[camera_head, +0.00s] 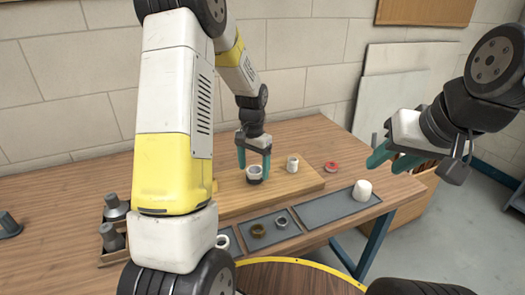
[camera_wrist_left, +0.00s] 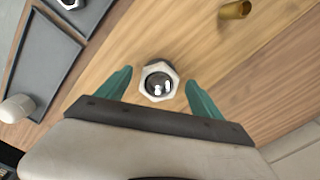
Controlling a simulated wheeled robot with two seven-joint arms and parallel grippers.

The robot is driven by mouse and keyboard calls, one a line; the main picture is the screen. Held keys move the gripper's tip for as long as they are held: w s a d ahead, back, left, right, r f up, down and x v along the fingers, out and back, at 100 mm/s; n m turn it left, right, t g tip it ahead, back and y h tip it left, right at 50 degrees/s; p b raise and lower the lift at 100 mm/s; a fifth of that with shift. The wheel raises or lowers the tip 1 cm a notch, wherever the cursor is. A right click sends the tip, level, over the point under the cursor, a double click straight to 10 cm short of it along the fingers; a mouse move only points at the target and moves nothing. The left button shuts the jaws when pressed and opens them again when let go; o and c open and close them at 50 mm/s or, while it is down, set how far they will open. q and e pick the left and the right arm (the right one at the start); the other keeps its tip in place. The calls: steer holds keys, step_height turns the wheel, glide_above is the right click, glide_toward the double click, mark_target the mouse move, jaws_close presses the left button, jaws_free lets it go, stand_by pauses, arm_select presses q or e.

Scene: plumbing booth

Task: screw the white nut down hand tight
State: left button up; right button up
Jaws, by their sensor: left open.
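The white nut (camera_head: 254,171) is on the wooden board at the middle of the bench, with something dark showing just under it. In the left wrist view the white hexagonal nut (camera_wrist_left: 147,86) surrounds a dark, shiny metal opening. How far down it sits cannot be told. My left gripper (camera_head: 254,164) is open above the nut, pointing down. In the left wrist view its two green fingers (camera_wrist_left: 158,92) stand on either side of the nut, with a visible gap on each side. My right gripper (camera_head: 392,158) hangs open and empty at the right, away from the nut.
A small pale cylinder (camera_head: 292,163) and a red ring (camera_head: 331,166) are right of the nut.

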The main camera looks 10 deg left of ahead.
arm_select(q)
steer(key=shift+f, duration=0.25)
steer(key=c, duration=1.4)
steer(key=m, duration=0.4)
steer(key=shift+w+a, duration=0.1)
steer(key=shift+a, duration=0.05)
steer(key=shift+c, duration=0.2)
steer(key=m, duration=0.4)
steer(key=shift+w+f, duration=0.1)
steer(key=o, duration=1.4)
steer(key=shift+o, duration=0.4)
